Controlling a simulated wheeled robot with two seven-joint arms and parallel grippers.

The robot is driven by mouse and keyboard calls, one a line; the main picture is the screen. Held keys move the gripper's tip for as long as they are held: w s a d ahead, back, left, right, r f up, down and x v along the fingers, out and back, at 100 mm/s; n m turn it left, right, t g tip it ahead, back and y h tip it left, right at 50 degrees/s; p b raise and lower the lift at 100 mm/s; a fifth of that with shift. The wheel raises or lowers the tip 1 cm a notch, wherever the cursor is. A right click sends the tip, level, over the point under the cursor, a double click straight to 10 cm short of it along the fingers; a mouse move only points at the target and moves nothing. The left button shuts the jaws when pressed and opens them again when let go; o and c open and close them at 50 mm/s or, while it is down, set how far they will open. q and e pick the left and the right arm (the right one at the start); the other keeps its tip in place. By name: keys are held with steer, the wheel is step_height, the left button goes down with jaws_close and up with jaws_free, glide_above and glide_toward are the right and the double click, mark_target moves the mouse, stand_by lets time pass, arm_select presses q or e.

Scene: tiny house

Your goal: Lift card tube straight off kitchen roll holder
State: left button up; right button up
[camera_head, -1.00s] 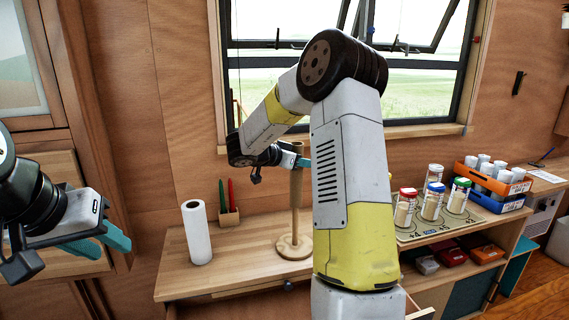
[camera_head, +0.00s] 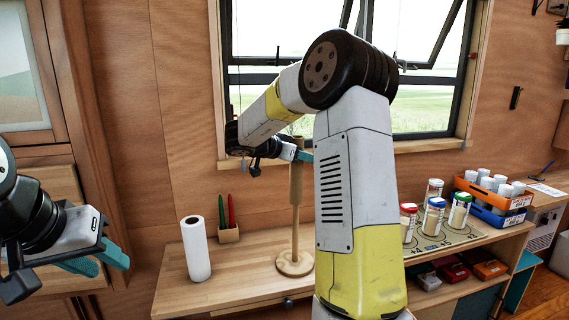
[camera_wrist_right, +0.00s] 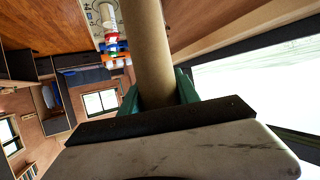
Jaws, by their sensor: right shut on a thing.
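The tan card tube (camera_head: 296,186) is around the upper part of the kitchen roll holder's post in the head view, with its lower end well above the base. The thinner post shows below it, down to the round wooden holder base (camera_head: 294,264). My right gripper (camera_head: 302,156) is shut on the tube near its top. In the right wrist view the tube (camera_wrist_right: 150,50) runs between the teal fingers. My left gripper (camera_head: 98,260) hangs at the far left, empty, its teal fingers apart. The tube's top is partly hidden by the right gripper.
A white paper roll (camera_head: 196,250) stands left of the holder, and a wooden block (camera_head: 228,236) with red and green sticks stands behind. Several lidded jars (camera_head: 433,216) and an orange crate (camera_head: 494,192) are at right. The window (camera_head: 420,100) is behind my right arm.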

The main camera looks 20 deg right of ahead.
steer(key=shift+r, duration=0.4)
